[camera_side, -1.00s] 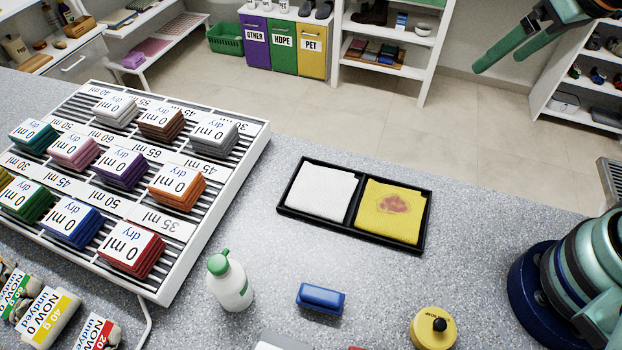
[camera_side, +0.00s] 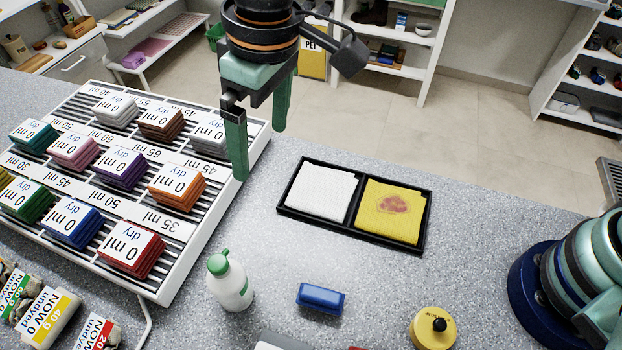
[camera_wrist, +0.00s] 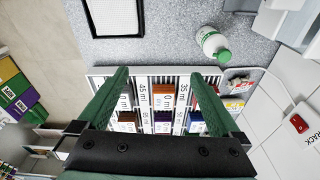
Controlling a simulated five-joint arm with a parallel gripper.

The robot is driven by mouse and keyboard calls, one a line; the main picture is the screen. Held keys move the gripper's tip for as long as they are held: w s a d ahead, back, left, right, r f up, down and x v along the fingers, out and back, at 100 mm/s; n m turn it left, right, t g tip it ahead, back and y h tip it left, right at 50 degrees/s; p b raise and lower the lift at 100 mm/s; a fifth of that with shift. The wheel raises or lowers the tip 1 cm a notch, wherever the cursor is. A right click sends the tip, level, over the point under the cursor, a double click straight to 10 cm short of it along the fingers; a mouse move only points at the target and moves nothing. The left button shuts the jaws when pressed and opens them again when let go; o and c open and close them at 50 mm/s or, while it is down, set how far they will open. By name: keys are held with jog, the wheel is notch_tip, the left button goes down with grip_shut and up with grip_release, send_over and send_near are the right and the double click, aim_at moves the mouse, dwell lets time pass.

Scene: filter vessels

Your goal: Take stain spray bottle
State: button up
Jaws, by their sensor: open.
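The stain spray bottle is most likely the white bottle (camera_side: 231,284) with a green cap, upright on the grey speckled counter, right of the white rack. No label is readable on it. It also shows in the wrist view (camera_wrist: 211,41), at the upper right. My gripper (camera_side: 259,155) is open and empty, in the air above the rack's right edge and behind the bottle, apart from it. In the wrist view my gripper's two green fingers (camera_wrist: 168,75) spread over the rack, with the bottle beyond the right fingertip.
A white slatted rack (camera_side: 262,136) holds stacks of coloured cloths. A black tray (camera_side: 284,207) holds a white and a stained yellow cloth. A blue block (camera_side: 320,298) and a yellow round container (camera_side: 433,328) stand right of the bottle. Counter between bottle and tray is clear.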

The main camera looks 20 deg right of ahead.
aim_at(217, 260)
jog(key=s+a+f, duration=0.2)
jog(key=a, duration=0.1)
jog(key=s+a+f+n, duration=0.1)
jog(key=s+a+f, duration=0.1)
jog(key=s+a, duration=0.1)
jog(key=s+a+f+n, duration=0.1)
jog(key=s+a+f, duration=0.1)
jog(key=a, duration=0.1)
jog(key=shift+s+a+f+g+h, duration=0.15)
jog(key=shift+a+g+h, duration=0.15)
jog(key=shift+a+g, duration=0.1)
notch_tip(217, 260, down, 6)
jog(key=shift+a, duration=0.1)
jog(key=shift+s+f, duration=0.2)
jog(key=shift+f, duration=2.8)
grip_shut()
jog(key=shift+r, duration=0.15)
